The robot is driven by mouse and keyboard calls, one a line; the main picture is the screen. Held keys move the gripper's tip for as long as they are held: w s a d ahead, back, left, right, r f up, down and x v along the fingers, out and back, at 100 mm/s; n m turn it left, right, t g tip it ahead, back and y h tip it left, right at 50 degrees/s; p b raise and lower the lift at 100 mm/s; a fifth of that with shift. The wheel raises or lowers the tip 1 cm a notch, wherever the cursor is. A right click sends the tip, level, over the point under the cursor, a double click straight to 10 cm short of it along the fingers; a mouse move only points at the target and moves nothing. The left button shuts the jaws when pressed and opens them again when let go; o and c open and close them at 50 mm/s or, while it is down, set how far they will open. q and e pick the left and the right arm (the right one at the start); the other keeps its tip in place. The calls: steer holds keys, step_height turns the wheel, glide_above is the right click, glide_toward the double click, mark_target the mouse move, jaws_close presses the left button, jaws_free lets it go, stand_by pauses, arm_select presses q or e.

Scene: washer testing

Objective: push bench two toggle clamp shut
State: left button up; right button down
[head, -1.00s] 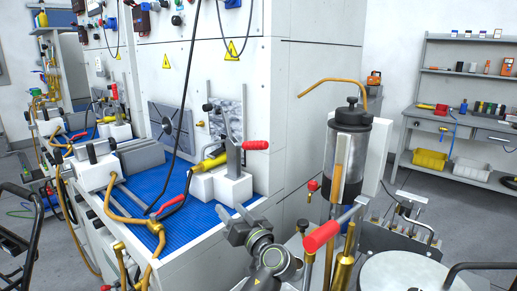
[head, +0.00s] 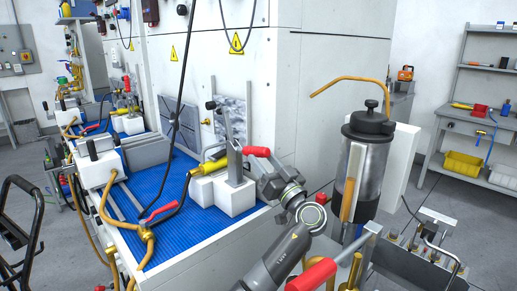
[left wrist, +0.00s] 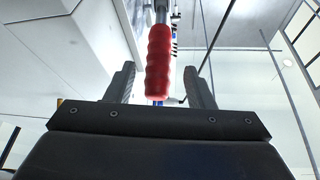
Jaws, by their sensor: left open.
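The toggle clamp (head: 235,160) stands on a white block on the nearer blue-topped bench in the head view. Its metal lever is upright, and its red handle (head: 257,151) sticks out to the right. My left gripper (head: 270,181) is just below and right of the handle. In the left wrist view the red handle (left wrist: 160,62) lies lengthwise in line with the gap between my two open dark fingers (left wrist: 161,82). I cannot tell whether the fingers touch it. No bench number is readable. My right gripper is not in view.
A clear cylinder with a black lid (head: 368,160) stands right of my left arm. Another red handle (head: 311,275) is at the bottom front. The white cabinet wall rises behind the clamp.

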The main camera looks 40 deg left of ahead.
mark_target(257, 152)
arm_select(q)
steer(key=p+x, duration=0.1)
steer(key=x, duration=0.2)
steer(key=shift+w+a+r, duration=0.1)
steer(key=shift+w+a, duration=0.05)
steer(key=shift+a, duration=0.35)
jaws_close()
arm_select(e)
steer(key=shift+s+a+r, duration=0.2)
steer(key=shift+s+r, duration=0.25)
